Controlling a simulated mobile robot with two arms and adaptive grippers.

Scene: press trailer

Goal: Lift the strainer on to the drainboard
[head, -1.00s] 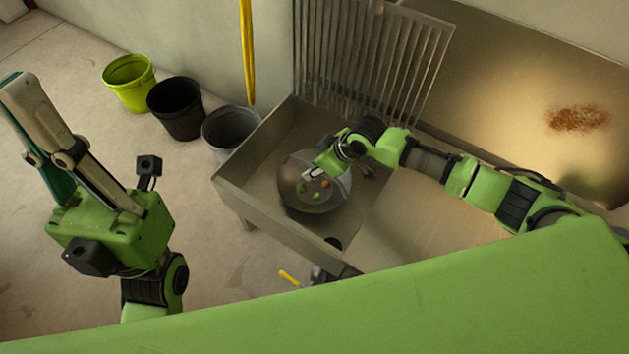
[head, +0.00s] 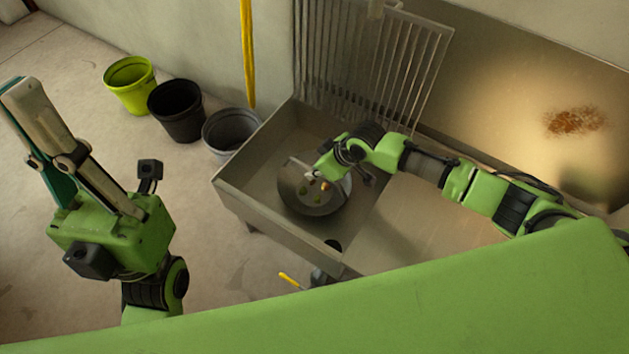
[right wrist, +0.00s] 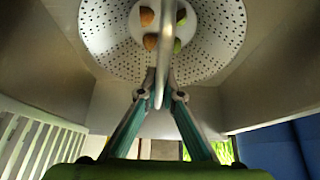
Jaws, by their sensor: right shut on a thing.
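The strainer (head: 297,200) is a round metal bowl in the left part of the sink, with several green and brown pieces in it. In the right wrist view the strainer (right wrist: 101,38) shows its perforated wall and a curved metal handle (right wrist: 168,45). My right gripper (right wrist: 157,90) is shut on that handle, above the bowl. Whether the bowl touches the sink floor, I cannot tell. The drainboard (head: 440,235) appears to be the flat steel surface right of the basin, partly under my right arm. My left gripper (head: 25,90) points up at the far left, away from the sink.
The basin's front wall (head: 270,222) stands between the strainer and the floor. A slatted metal rack (head: 370,60) stands behind the basin. A lime bucket (head: 130,90), a black bucket (head: 176,112) and a grey bucket (head: 228,132) stand left of it. A dark hole (head: 333,245) is near the front.

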